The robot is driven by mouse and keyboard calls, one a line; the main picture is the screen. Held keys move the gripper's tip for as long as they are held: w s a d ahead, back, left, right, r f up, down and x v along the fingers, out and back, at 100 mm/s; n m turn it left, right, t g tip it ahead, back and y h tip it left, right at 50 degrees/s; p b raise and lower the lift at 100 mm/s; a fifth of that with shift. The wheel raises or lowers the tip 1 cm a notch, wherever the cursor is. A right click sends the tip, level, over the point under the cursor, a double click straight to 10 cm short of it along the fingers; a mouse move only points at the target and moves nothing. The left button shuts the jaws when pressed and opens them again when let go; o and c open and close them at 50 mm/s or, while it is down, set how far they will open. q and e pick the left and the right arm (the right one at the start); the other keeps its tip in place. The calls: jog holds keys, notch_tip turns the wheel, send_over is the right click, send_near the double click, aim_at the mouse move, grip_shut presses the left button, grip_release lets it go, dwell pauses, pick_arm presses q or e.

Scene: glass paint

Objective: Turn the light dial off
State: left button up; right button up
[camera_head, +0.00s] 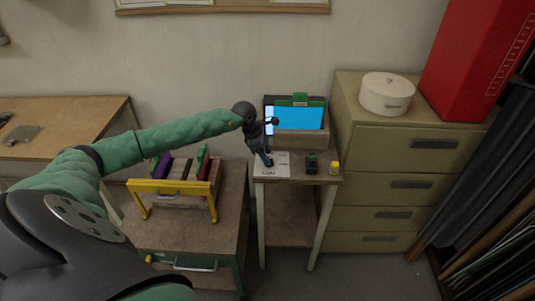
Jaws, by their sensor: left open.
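No light dial can be made out for certain. A small dark green object (311,163) stands on the small table (293,180), too small to tell what it is. My left arm reaches in from the left. Its gripper (267,161) points down over the left part of this table, above a white paper (271,169), left of the dark green object and apart from it. The gripper is open, and I see nothing held in it. My right gripper is not in view.
A blue screen (298,118) stands at the back of the small table, close to my gripper. A small yellow item (334,168) sits near its right edge. A drawer cabinet (395,153) with a white round box (386,94) stands right. A yellow-framed rack (172,187) stands below my arm.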

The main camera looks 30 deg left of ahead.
pick_arm(q)
jog(key=shift+x, duration=0.8)
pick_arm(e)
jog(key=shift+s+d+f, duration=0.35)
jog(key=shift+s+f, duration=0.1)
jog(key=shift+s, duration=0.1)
pick_arm(q)
jog(key=c, duration=1)
jog(key=shift+o, duration=0.2)
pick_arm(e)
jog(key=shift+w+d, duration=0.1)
